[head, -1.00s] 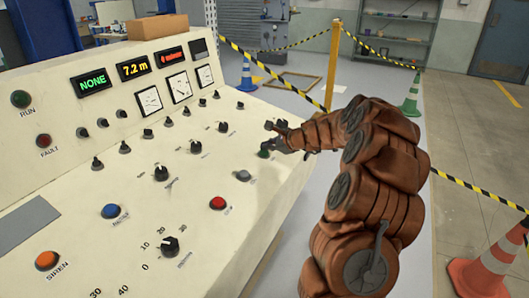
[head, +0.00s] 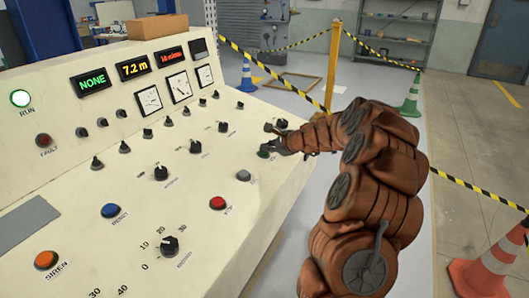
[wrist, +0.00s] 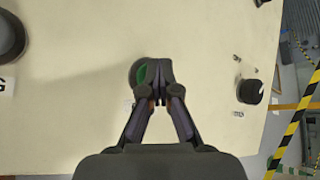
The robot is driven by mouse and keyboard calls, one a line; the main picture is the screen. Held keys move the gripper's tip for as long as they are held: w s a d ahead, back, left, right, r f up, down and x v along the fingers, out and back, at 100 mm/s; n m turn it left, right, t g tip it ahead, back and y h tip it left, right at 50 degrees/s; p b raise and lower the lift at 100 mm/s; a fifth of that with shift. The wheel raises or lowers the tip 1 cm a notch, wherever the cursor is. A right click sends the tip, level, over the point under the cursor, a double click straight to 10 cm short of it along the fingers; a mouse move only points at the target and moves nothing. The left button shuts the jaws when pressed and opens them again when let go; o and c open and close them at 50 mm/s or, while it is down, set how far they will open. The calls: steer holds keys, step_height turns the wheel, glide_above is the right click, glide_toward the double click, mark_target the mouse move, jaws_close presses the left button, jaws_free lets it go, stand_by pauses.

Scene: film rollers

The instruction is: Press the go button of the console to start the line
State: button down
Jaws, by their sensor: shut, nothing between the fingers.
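The cream console (head: 120,190) fills the left of the head view. Its green button (head: 264,154) sits near the right edge of the sloped panel, and it also shows in the wrist view (wrist: 141,74), partly hidden by the fingertips. I take it as the go button; its label cannot be read. My gripper (head: 271,147) is shut and empty, with its tips right at the green button. In the wrist view my gripper (wrist: 153,66) covers the button's right side. I cannot tell whether the tips touch it.
A red button (head: 218,203), a grey button (head: 243,175), a blue button (head: 111,211) and several black knobs share the panel. An orange SIREN button (head: 46,260) is at lower left. A yellow post (head: 333,68) with striped tape and traffic cones (head: 490,262) stand right of the console.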

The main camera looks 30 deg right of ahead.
stand_by(0.3)
steer(key=shift+s+d+r+p, duration=0.15)
steer(key=shift+s+r+p, duration=0.05)
steer(key=shift+r+p, duration=0.7)
steer(key=r+p, duration=0.2)
steer(key=r, duration=0.1)
steer(key=s+r+p, duration=0.1)
steer(key=p, duration=0.1)
steer(key=shift+d+r, duration=0.3)
steer(key=shift+r, duration=0.05)
stand_by(0.6)
